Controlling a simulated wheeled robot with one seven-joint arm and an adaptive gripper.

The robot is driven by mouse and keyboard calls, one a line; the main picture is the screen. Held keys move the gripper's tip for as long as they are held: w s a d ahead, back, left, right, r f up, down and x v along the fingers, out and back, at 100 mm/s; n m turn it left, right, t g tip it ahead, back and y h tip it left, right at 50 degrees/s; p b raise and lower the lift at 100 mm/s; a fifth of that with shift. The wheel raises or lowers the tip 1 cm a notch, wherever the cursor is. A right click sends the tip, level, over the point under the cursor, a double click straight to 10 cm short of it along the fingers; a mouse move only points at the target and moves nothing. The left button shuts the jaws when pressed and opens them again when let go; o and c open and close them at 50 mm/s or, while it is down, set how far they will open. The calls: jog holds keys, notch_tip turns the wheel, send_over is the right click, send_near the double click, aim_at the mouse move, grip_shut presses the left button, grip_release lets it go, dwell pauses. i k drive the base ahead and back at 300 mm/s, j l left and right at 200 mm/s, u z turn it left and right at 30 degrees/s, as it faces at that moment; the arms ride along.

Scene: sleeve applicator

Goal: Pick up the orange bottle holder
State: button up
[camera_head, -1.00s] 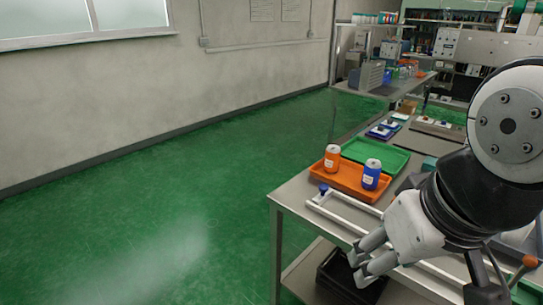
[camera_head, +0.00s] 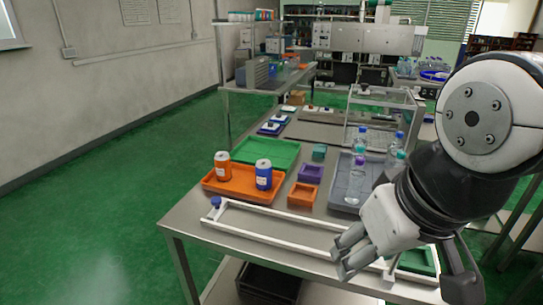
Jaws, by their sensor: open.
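The orange bottle holder (camera_head: 302,195) looks like a small, square, open-topped block. It sits on the metal table, just right of the orange tray (camera_head: 221,187) and in front of a purple holder (camera_head: 311,173). My gripper (camera_head: 341,258) is open and empty, with its fingers pointing left and down. In the picture it is below and to the right of the orange holder, clearly apart from it, over the white rail frame near the table's front. Nothing hides the orange holder.
A grey tray (camera_head: 340,195) with clear bottles (camera_head: 357,180) stands right of the holder. A white rail frame (camera_head: 275,224) lies in front. A green tray (camera_head: 270,151) and a teal holder (camera_head: 319,152) are behind.

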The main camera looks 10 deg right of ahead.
aim_at(300, 195)
jog(key=z, duration=0.25)
jog(key=i+j+z, duration=0.15)
jog(key=i+j, duration=0.15)
jog(key=i+j+z, duration=0.15)
jog(key=i+j, duration=0.15)
jog(key=j, duration=0.15)
jog(key=i+j+z, duration=0.2)
jog(key=i+j, duration=0.1)
jog(key=j, duration=0.1)
